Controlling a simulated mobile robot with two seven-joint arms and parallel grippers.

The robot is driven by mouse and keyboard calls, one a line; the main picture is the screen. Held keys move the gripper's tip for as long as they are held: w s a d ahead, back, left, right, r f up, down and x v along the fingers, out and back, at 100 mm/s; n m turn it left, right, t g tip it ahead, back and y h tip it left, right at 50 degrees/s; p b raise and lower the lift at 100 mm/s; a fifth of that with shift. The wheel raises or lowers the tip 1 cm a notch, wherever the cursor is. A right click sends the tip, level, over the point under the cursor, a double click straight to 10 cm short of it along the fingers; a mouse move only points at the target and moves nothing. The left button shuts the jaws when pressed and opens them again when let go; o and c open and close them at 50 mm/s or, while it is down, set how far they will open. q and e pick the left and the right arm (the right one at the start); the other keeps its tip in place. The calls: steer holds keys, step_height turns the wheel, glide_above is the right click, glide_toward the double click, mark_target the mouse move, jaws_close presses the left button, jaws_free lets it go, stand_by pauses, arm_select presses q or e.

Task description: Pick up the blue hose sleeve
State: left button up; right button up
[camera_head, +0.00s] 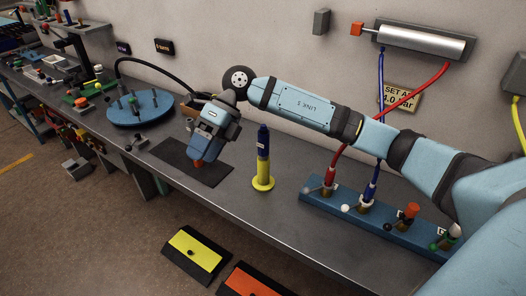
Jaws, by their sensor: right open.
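A blue hose (381,75) hangs from the silver cylinder on the wall. It runs down to a blue sleeve-like fitting (371,189) on the blue manifold (335,212). A separate dark blue upright piece (263,140) stands in a yellow holder (263,172) on the bench. I cannot tell for sure which is the hose sleeve. My right gripper (198,163) is open, pointing down above a black mat (218,174), left of the yellow holder and apart from it. Its fingertips are small in view. My left gripper is not in view.
A red hose (432,77) also runs from the cylinder (420,42) to the manifold, crossing the blue one. My right arm passes in front of the wall. A round blue turntable (116,110) stands at left. The bench front (250,212) is clear.

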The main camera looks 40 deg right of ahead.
steer(key=w+d+r+t+h+b, duration=0.1)
steer(key=w+d+h, duration=0.15)
steer(key=d, duration=0.25)
steer(key=w+d+r+t+h, duration=0.1)
steer(key=d+r+h, duration=0.15)
steer(key=d, duration=0.25)
step_height(320, 180, up, 4)
steer(key=m+h+b, duration=0.1)
steer(key=m+h, duration=0.1)
steer(key=h, duration=0.2)
glide_above(264, 125)
steer(key=shift+t, duration=0.4)
step_height(264, 125, down, 7)
steer(key=shift+a+f, duration=0.1)
steer(key=shift+f, duration=0.75)
step_height(264, 125, down, 5)
steer(key=shift+r, duration=0.15)
steer(key=c, duration=1)
